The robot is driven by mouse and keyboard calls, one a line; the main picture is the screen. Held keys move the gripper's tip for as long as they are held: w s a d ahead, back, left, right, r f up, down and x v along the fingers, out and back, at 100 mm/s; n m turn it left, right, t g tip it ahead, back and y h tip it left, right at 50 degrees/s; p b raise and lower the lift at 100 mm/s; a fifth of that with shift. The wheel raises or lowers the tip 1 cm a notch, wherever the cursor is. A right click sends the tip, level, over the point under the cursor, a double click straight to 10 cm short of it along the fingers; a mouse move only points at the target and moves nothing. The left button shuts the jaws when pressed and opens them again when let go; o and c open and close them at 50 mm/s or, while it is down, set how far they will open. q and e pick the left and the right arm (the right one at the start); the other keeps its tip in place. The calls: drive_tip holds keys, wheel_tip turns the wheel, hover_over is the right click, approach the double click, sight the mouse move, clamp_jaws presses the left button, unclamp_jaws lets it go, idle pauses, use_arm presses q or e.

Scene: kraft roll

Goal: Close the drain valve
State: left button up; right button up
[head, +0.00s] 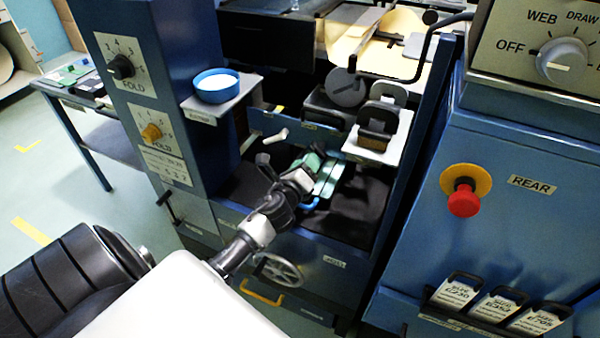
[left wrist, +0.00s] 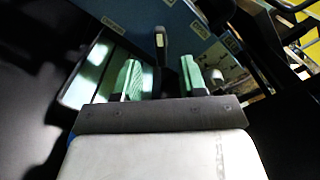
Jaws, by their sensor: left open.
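I cannot tell for certain which part is the drain valve. In the left wrist view a dark lever (left wrist: 163,45) with a pale patch stands out from the blue panel, ahead of and between my fingers. My left gripper (head: 312,174) is over the dark recess of the blue machine, reaching in from the left. In the left wrist view the left gripper (left wrist: 160,80) has its green-padded fingers apart, with no object clearly held. A pale lever (head: 273,137) shows on the blue panel behind the gripper. A grey handwheel (head: 278,270) is on the front below. My right gripper is out of view.
A blue-rimmed dish (head: 216,86) sits on a small shelf at the left. A red stop button (head: 463,198) and card holders (head: 495,304) are on the right cabinet. A grey platform (head: 383,150) and a black crank (head: 418,60) border the recess.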

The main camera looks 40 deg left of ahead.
use_arm(q)
drive_tip(key=v, duration=0.4)
drive_tip(key=shift+s, duration=0.2)
idle(0.3)
